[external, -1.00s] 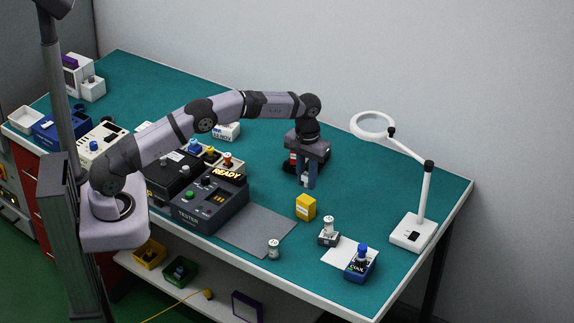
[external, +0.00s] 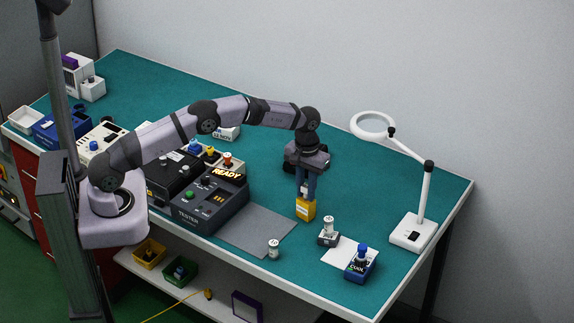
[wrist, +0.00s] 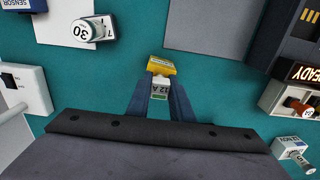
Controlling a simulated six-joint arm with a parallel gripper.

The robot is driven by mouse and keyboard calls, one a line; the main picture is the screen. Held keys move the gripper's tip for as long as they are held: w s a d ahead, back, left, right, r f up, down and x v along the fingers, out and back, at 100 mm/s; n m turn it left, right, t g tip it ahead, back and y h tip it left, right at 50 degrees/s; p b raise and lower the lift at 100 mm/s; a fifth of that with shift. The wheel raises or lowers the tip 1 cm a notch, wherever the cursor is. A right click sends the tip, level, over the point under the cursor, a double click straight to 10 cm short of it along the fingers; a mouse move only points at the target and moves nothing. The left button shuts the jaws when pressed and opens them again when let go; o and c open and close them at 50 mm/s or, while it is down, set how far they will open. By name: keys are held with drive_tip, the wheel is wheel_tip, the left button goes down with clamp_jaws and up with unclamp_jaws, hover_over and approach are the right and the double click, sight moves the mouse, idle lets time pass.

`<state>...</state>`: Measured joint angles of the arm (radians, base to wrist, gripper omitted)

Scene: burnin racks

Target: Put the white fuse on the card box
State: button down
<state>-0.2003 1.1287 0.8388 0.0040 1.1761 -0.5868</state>
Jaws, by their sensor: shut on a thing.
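My gripper (external: 305,192) points down and is shut on a white fuse (wrist: 160,84). In the wrist view the fuse has a "12 A" marking and a green band, and sits between the two fingers. In the external view it is a small white patch, mostly hidden by the fingers. The small yellow box (external: 305,210), which seems to be the card box, stands on the green bench right under the fingertips. It also shows in the wrist view (wrist: 160,66), just beyond the fuse. I cannot tell whether the fuse touches the box.
A dark tester (external: 208,205) with a lit "READY" sign and a grey mat (external: 258,230) lie to the left. A magnifier lamp (external: 411,233) stands at right.

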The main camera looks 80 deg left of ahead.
sight(306, 186)
drive_tip(key=c, duration=1.6)
unclamp_jaws()
drive_tip(key=shift+o, duration=0.2)
wheel_tip(306, 186, up, 12)
drive_tip(key=b, duration=0.1)
drive_tip(key=shift+r+b, duration=0.15)
drive_tip(key=shift+b, duration=0.25)
drive_tip(key=s+d+m, duration=0.3)
drive_tip(key=s+d, duration=0.1)
drive_tip(key=s, duration=0.3)
drive_tip(key=s+d+m, duration=0.2)
drive_tip(key=s+d, duration=0.2)
drive_tip(key=s, duration=0.4)
drive_tip(key=s+d+f+m, duration=0.1)
drive_tip(key=s+f+m, duration=0.1)
drive_tip(key=s, duration=0.7)
drive_tip(key=s+d+f+m, duration=0.2)
drive_tip(key=s+f, duration=0.2)
drive_tip(key=s, duration=0.6)
drive_tip(key=shift+s+d, duration=0.2)
drive_tip(key=shift+d, duration=0.05)
